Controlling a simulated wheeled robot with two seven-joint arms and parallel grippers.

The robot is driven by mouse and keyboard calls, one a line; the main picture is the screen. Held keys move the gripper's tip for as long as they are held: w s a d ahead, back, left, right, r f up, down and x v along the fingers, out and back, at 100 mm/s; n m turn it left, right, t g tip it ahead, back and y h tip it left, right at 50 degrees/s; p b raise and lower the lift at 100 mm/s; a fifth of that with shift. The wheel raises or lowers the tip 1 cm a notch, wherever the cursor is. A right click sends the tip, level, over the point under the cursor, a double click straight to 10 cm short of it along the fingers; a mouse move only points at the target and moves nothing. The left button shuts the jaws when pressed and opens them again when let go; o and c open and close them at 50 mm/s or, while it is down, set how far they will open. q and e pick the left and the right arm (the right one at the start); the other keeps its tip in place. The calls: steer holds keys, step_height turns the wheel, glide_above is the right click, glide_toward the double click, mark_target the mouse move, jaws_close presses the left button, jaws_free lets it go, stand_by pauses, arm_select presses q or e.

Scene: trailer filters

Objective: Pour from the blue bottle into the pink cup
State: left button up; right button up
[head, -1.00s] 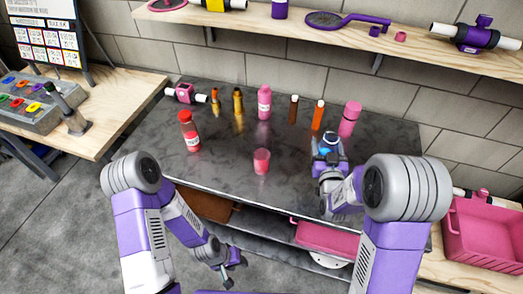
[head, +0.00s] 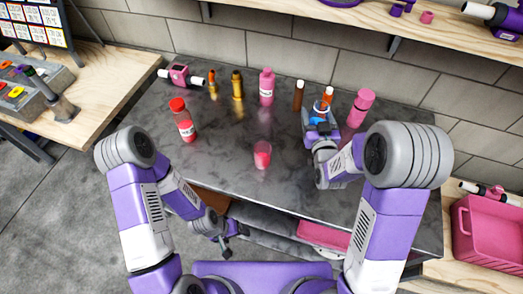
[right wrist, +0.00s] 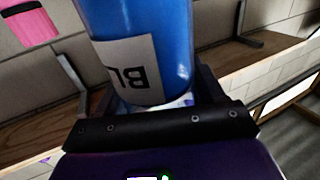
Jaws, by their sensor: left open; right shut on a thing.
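The blue bottle (right wrist: 150,45) fills the upper middle of the right wrist view, with a white label. It sits between the fingers of my right gripper (head: 319,118), which is shut on it. In the head view only a small blue part of the bottle (head: 317,106) shows above the gripper. The pink cup (head: 262,156) stands upright on the dark table, to the left of and nearer than my right gripper, apart from it. My left gripper (head: 226,240) is open and empty, low in front of the table's near edge.
The dark table (head: 215,150) has clear room around the cup. A red bottle (head: 183,122) stands at its left. A pink bottle (head: 266,88), a brown bottle (head: 298,96) and a pink flask (head: 360,108) stand behind. An orange-capped bottle (head: 328,95) is close behind my right gripper.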

arm_select(q)
step_height(320, 180, down, 14)
steer(key=b, duration=1.3)
steer(key=shift+f, duration=0.25)
arm_select(e)
steer(key=a+f+n+g+y, duration=0.1)
steer(key=a+f+n+y, duration=0.3)
steer(key=f, duration=0.5)
steer(key=shift+s+a+g+y, duration=0.3)
steer(key=shift+s+a+y, duration=0.05)
steer(key=shift+a+y, duration=0.9)
arm_select(q)
steer(key=shift+r, duration=0.15)
arm_select(e)
steer(key=shift+r, duration=0.1)
arm_select(q)
step_height(320, 180, up, 11)
steer(key=p, duration=1)
steer(key=shift+f, duration=0.2)
arm_select(e)
steer(key=n, duration=0.3)
steer(key=a+f+n+g+h, duration=0.1)
steer(key=n, duration=0.2)
steer(key=f+n+h, duration=0.1)
steer(key=n, duration=0.2)
steer(key=shift+s+a+f+h, duration=0.1)
steer(key=shift+a+h, duration=0.05)
steer(key=shift+h, duration=0.1)
